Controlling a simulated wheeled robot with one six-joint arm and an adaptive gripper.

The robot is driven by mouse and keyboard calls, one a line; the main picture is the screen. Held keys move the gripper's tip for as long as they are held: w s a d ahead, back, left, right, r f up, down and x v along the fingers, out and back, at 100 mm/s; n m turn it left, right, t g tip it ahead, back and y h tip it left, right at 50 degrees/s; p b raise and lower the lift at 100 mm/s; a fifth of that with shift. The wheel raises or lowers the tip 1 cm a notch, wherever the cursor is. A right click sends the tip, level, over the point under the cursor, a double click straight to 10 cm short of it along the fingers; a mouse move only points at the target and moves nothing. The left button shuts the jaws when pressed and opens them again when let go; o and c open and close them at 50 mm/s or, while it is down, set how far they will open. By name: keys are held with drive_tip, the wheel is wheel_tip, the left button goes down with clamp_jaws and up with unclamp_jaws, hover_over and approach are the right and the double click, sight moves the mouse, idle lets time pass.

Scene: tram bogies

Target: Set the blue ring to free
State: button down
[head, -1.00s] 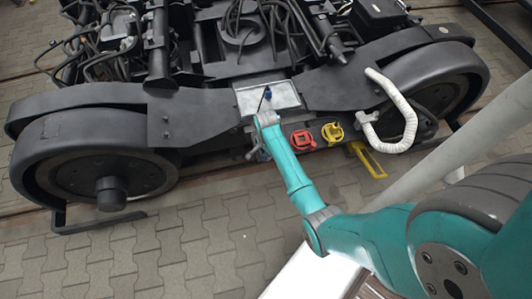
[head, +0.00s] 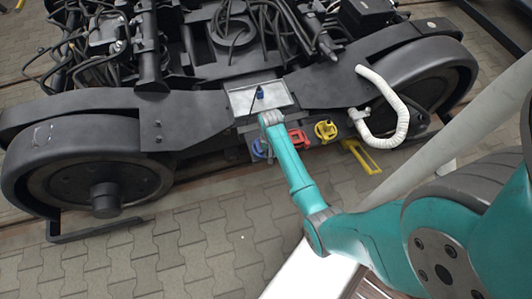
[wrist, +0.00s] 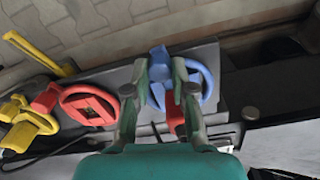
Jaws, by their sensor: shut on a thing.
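The blue ring (wrist: 207,76) is a round handle on a dark box on the bogie's side. In the wrist view my gripper (wrist: 162,76) has its two fingers around the ring's left part and is shut on it. In the head view the blue ring (head: 258,149) shows just left of my arm's end, and my gripper's fingers are mostly hidden there. Which marked position the ring points to cannot be read.
A red handle (head: 299,138) and a yellow handle (head: 326,130) sit in a row to the right. Beyond are a white hose (head: 392,122) and a yellow bracket (head: 361,156). A silver plate with a dark blue knob (head: 260,95) lies just above. Paving in front is open.

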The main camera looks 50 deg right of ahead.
drive_tip(key=shift+s+d+n, duration=0.15)
drive_tip(key=shift+d+n, duration=0.4)
drive_tip(key=shift+n, duration=0.5)
drive_tip(key=shift+s+d+n, duration=0.1)
drive_tip(key=shift+d+n, duration=0.4)
drive_tip(key=shift+n, duration=0.55)
drive_tip(key=shift+d, duration=0.1)
drive_tip(key=c, duration=1)
unclamp_jaws()
drive_tip(key=shift+o, duration=0.2)
wheel_tip(320, 180, up, 12)
drive_tip(key=shift+f, duration=0.1)
